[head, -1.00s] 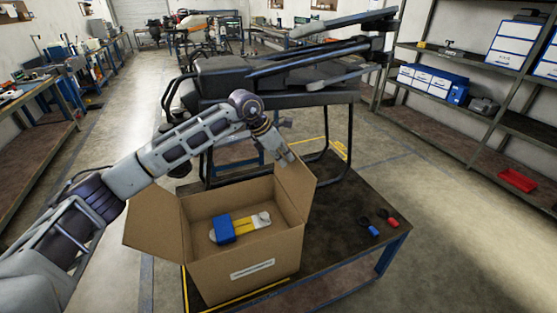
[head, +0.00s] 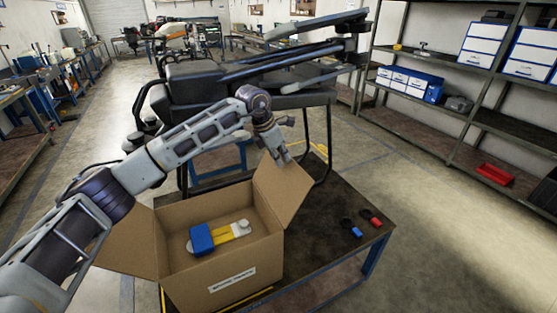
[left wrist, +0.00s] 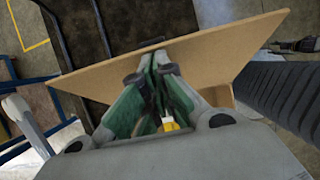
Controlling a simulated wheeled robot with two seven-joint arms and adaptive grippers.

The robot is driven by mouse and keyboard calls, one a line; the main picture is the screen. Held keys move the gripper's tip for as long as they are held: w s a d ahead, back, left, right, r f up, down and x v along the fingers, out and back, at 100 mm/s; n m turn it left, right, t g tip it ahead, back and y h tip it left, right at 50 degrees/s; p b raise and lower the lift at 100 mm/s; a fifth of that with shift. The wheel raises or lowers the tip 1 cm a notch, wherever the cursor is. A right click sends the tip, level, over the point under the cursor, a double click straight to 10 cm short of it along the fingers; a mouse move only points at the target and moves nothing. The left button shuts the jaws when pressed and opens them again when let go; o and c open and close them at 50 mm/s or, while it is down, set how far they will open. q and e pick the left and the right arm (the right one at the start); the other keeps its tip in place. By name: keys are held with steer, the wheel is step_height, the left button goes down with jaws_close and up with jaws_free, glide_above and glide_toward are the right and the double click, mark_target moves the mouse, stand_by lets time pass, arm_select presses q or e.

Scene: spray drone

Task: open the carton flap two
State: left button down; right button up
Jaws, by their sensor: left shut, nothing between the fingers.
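The open cardboard carton (head: 240,262) stands on the dark table. Its left flap (head: 128,243) hangs out to the left. Its right flap (head: 284,196) stands up and leans outward to the right. My left gripper (head: 284,158) is at the upper edge of the right flap, shut and empty. In the left wrist view the shut fingers (left wrist: 160,62) lie close against the flap (left wrist: 228,52); I cannot tell if they touch it. A blue and yellow item (head: 215,236) lies inside the carton. My right gripper is not in view.
The table (head: 325,237) has free room right of the carton, with a blue and a red small item (head: 375,222) on it. A large folded drone (head: 250,80) stands on a black stand behind. Shelves (head: 450,150) line the right wall.

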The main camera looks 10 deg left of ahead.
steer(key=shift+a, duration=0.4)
arm_select(q)
steer(key=shift+s+a+r, duration=0.1)
steer(key=shift+a+r, duration=0.2)
steer(key=shift+a, duration=0.05)
steer(key=s+a+r, duration=0.2)
step_height(320, 180, up, 8)
steer(key=b, duration=0.1)
glide_above(280, 177)
steer(key=shift+r, duration=0.55)
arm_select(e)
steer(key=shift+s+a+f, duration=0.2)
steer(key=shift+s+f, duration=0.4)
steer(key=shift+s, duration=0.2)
